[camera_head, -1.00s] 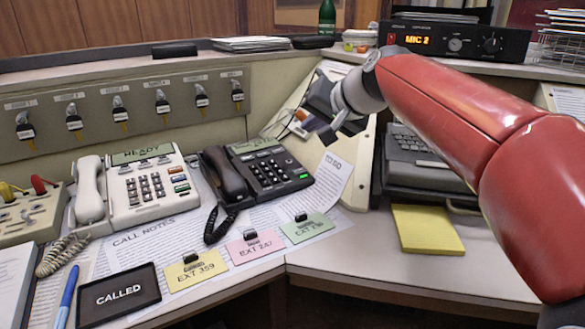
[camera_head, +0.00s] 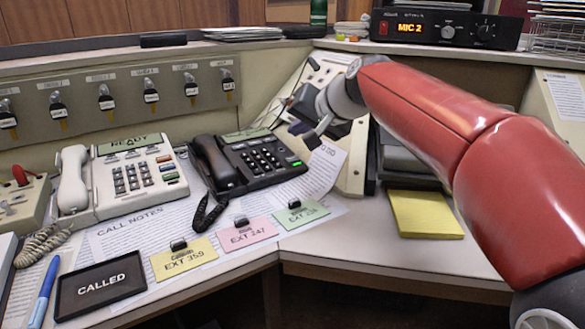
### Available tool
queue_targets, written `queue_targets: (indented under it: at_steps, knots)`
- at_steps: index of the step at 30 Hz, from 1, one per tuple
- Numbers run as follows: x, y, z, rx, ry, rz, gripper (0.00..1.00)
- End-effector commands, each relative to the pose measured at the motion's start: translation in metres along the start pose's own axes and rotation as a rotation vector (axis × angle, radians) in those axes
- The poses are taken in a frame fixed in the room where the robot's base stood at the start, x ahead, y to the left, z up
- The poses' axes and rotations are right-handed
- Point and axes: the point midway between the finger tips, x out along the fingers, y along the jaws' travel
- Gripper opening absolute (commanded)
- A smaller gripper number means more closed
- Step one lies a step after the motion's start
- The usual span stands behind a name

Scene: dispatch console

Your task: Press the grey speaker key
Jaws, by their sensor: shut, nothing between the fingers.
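Two desk phones stand on the console. The white phone (camera_head: 108,200) is at the left, its handset (camera_head: 73,180) in the cradle and a column of coloured keys on its right side. The black phone (camera_head: 235,178) is to its right, with a number pad (camera_head: 262,160) and a lit green key (camera_head: 296,163). I cannot make out which key is the grey speaker key. My gripper (camera_head: 303,132) is shut and empty. It appears above and behind the black phone's right end, in front of the sloped side panel, and does not visibly touch the phone.
Yellow (camera_head: 184,261), pink (camera_head: 247,235) and green (camera_head: 299,214) cards lie in front of the phones. A yellow notepad (camera_head: 425,214) lies below my arm. A panel of hanging keys (camera_head: 105,100) stands behind the white phone.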

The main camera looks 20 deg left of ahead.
Motion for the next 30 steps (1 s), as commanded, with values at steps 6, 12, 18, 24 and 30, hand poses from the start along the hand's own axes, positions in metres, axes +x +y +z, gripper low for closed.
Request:
queue_targets:
  at_steps: [6, 12, 18, 24, 30]
  knots:
    - [0.023, 0.018, 0.018, 0.0, 0.001, 0.0, 0.0]
    - [0.029, 0.021, 0.021, 0.0, 0.001, 0.0, 0.0]
    - [0.028, 0.02, 0.02, 0.0, 0.001, 0.0, 0.0]
    - [0.028, 0.02, 0.02, 0.0, 0.001, 0.0, 0.0]
    - [0.028, 0.02, 0.02, 0.0, 0.001, 0.0, 0.0]
